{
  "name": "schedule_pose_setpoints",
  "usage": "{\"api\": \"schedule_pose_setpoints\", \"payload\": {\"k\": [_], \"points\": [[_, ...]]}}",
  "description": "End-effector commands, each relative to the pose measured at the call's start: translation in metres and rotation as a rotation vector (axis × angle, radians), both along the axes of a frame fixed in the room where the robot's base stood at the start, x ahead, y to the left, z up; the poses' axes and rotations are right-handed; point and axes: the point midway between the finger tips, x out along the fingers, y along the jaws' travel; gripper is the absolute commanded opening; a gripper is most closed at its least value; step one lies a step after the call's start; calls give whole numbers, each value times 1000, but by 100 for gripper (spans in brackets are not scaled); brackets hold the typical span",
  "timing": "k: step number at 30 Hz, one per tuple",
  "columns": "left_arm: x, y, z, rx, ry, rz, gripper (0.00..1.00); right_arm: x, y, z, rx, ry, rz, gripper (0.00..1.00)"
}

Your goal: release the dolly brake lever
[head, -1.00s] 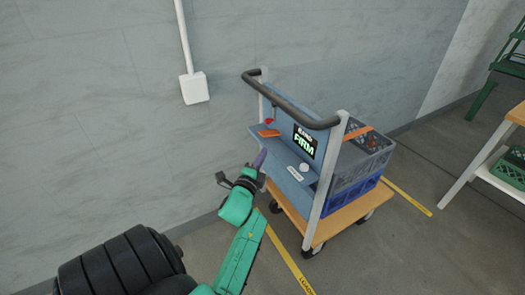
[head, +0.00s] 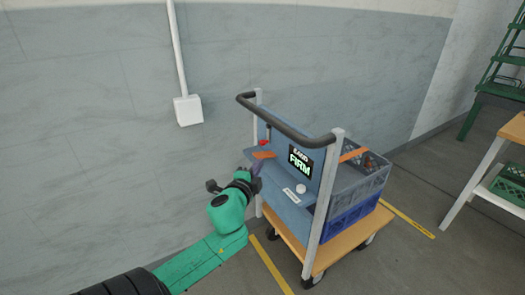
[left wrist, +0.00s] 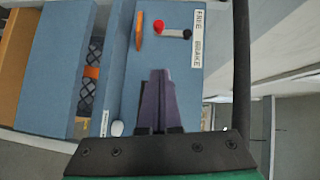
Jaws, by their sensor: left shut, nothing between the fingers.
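The brake lever (head: 264,142) is on the blue panel of the dolly (head: 318,222), near its upper left. In the left wrist view the brake lever (left wrist: 172,32) has a red knob at its left end, a pale bar and a dark right end, beside a label reading BRAKE. My left gripper (head: 257,169) is at the panel's left side, below the lever in the picture. Its purple fingers (left wrist: 158,78) are shut together and empty, pointing toward the lever with a gap between. My right gripper is not in view.
An orange piece (left wrist: 139,31) lies beside the lever. A white knob (head: 301,188) and a lit sign (head: 300,161) are on the panel. A dark handlebar (head: 285,124) arches above. Grey and blue crates (head: 350,205) stand on the dolly. A wall is behind.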

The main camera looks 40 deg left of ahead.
Motion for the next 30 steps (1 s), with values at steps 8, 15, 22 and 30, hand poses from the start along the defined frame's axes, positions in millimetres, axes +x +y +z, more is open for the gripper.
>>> {"api": "schedule_pose_setpoints", "payload": {"k": [8,15,22,30], "points": [[10,4,-1,2,-2,-1,0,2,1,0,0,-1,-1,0],[54,24,-6,4,-4,1,0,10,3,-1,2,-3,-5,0],[96,48,-13,4,-1,4,0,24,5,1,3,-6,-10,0],[106,77,-18,2,-1,1,0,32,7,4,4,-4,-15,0]]}}
